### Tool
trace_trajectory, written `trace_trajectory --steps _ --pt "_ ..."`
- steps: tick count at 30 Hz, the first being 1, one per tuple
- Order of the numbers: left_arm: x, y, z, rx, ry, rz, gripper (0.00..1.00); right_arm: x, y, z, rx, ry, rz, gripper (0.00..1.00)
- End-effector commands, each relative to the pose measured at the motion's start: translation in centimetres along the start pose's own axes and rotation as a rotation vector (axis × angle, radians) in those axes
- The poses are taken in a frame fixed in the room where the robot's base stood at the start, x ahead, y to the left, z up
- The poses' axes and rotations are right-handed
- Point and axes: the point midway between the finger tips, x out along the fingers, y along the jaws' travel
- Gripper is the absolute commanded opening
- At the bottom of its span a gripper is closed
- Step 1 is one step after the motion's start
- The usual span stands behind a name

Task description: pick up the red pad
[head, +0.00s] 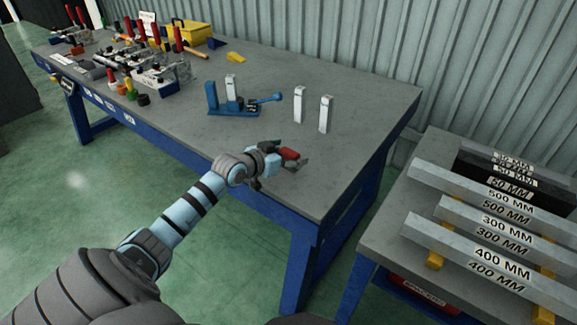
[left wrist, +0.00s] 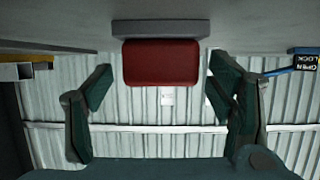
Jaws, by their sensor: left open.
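The red pad (head: 289,153) shows near the front edge of the grey workbench (head: 330,185), right at my left gripper (head: 287,161). In the left wrist view the pad (left wrist: 161,63) is a dark red block against a grey strip at the top of the picture. My left gripper (left wrist: 158,88) is open there, one dark green finger to each side of the pad, with a visible gap between them and the pad. I cannot tell how deep the pad lies between the fingers. My right gripper is not in view.
Clamps and a yellow bin (head: 190,33) crowd the bench's far left. A side table (head: 380,225) at right holds labelled metal bars (head: 480,262). The bench's right front is clear.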

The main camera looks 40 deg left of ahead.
Motion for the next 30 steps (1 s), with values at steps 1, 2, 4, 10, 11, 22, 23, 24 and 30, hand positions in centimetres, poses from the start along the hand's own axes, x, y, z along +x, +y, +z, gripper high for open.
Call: trace_trajectory --steps 1,2,4,10,11,22,23,24,30 --pt "0.6 0.0 0.2 -0.002 0.001 0.000 0.75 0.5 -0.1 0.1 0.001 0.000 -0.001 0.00" --pt "0.8 0.0 0.1 0.000 0.000 0.000 0.75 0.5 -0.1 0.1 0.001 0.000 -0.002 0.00" --pt "0.8 0.0 0.1 0.001 -0.002 0.000 0.75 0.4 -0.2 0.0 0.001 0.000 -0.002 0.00" --pt "0.7 0.0 0.0 0.001 -0.001 0.000 0.61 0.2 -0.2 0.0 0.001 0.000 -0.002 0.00" --pt "0.7 0.0 0.0 0.001 -0.001 -0.001 0.56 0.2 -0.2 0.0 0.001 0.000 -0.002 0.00" --pt "0.7 0.0 0.0 0.001 -0.001 -0.001 0.19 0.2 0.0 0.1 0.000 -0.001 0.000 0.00" --pt "0.7 0.0 0.0 0.001 -0.001 -0.001 0.19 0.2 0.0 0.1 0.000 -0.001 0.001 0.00" --pt "0.7 0.0 0.0 0.001 -0.001 -0.001 0.18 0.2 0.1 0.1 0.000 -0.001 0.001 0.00" --pt "0.1 -0.1 -1.6 0.002 0.001 -0.001 0.18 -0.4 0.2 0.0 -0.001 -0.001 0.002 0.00"
